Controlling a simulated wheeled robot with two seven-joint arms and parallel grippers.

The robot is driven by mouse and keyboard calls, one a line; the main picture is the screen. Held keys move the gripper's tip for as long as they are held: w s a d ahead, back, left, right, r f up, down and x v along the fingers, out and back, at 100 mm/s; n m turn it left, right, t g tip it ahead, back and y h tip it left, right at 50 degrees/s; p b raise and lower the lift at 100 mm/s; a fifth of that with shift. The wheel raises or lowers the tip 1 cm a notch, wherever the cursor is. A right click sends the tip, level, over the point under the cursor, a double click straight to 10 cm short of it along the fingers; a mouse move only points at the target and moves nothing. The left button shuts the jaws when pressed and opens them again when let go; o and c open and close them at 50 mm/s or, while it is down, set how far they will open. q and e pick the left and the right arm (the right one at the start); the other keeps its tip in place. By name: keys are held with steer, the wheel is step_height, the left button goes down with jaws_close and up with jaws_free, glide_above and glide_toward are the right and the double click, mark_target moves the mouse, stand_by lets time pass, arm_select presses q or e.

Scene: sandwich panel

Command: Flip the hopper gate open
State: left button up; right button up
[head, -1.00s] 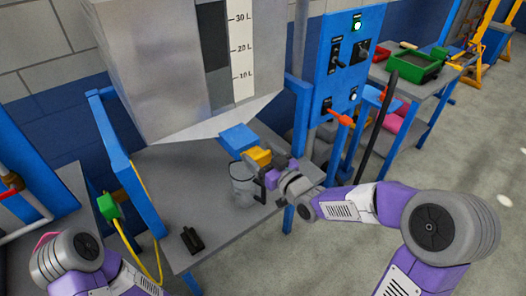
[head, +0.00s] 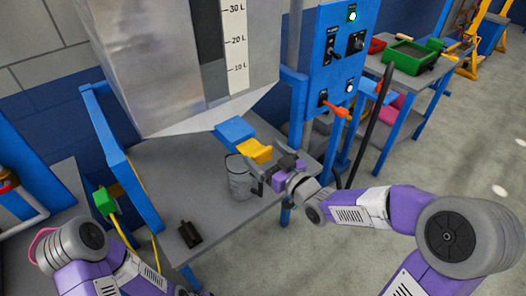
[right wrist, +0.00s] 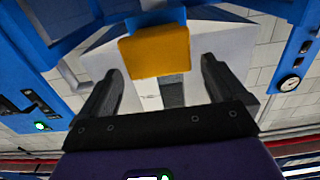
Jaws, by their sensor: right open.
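The grey hopper (head: 150,80) stands over the metal bench, with a level scale on its front. Under its spout is a blue block (head: 234,133) with a yellow gate tab (head: 254,151) sticking out towards the lower right. My right gripper (head: 268,174) is open and empty, just below and to the right of the tab. In the right wrist view the yellow tab (right wrist: 154,52) lies ahead, between the two fingers in the picture. No contact is visible. My left arm is at lower left; its gripper is out of the frame.
A grey metal cup (head: 240,180) stands on the bench (head: 210,212) below the tab, close to my right gripper. A small black object (head: 189,235) lies at the front. A blue switch panel (head: 335,65) with an orange lever (head: 337,109) stands to the right.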

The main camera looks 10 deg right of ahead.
steer(key=v, duration=0.6)
steer(key=shift+p, duration=0.35)
